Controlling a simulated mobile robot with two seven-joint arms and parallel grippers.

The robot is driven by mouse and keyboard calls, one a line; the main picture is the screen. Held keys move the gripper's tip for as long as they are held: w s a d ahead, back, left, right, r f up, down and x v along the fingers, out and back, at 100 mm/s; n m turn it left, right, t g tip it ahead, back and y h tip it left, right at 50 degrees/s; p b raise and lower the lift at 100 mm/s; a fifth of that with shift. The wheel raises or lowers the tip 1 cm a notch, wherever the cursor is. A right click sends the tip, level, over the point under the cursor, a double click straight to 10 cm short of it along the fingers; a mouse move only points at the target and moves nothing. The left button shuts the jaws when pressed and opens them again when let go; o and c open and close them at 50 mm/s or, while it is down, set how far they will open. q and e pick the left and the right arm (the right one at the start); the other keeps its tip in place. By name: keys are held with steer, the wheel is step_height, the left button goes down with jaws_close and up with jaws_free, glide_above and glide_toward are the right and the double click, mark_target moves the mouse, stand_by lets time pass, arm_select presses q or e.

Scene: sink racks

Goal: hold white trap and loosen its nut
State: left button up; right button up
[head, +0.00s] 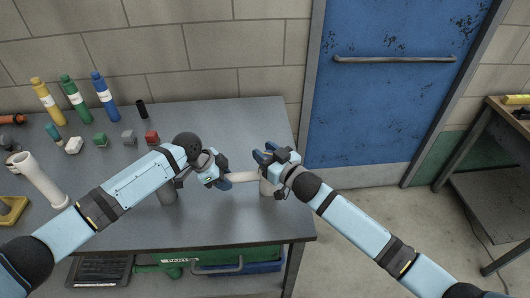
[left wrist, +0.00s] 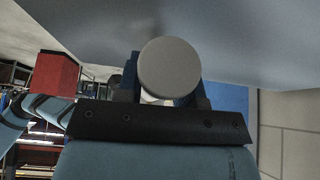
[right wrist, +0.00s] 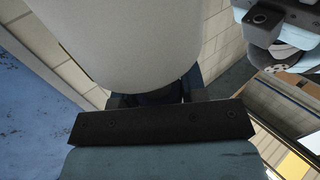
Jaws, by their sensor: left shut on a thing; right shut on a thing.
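The white trap (head: 243,177) shows as a short pale horizontal tube between my two grippers, above the right part of the grey table. An upright pale piece (head: 266,187) shows at its right end. My left gripper (head: 222,180) is shut on the trap from the left. A round pale end (left wrist: 169,68) stands between its fingers in the left wrist view. My right gripper (head: 267,157) is shut at the top of the right end. A wide pale cylinder (right wrist: 120,40) covers its fingers in the right wrist view. I cannot tell the nut apart from the pipe.
The grey table (head: 230,125) is bare behind the grippers. A grey upright cylinder (head: 167,193) stands beneath my left arm. Another white pipe (head: 40,180), several bottles and small blocks stand at the left. A blue door (head: 400,90) is beyond the table's right edge.

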steer(key=shift+w+d+r+m+t+h, duration=0.1)
steer(key=shift+m+t+h, duration=0.4)
steer(key=shift+h, duration=0.25)
steer(key=shift+w+d+r+m+t+h, duration=0.1)
steer(key=shift+m+t+h, duration=0.3)
steer(key=shift+m+h, duration=0.3)
steer(key=shift+d+h, duration=0.1)
steer(key=shift+h, duration=0.35)
steer(key=shift+d+f, duration=0.1)
steer(key=shift+d, duration=0.05)
steer(key=o, duration=0.9)
steer(key=shift+o, duration=0.2)
steer(key=shift+s, duration=0.15)
steer(key=shift+s+f, duration=0.1)
steer(key=shift+s, duration=0.25)
steer(key=v, duration=1.1)
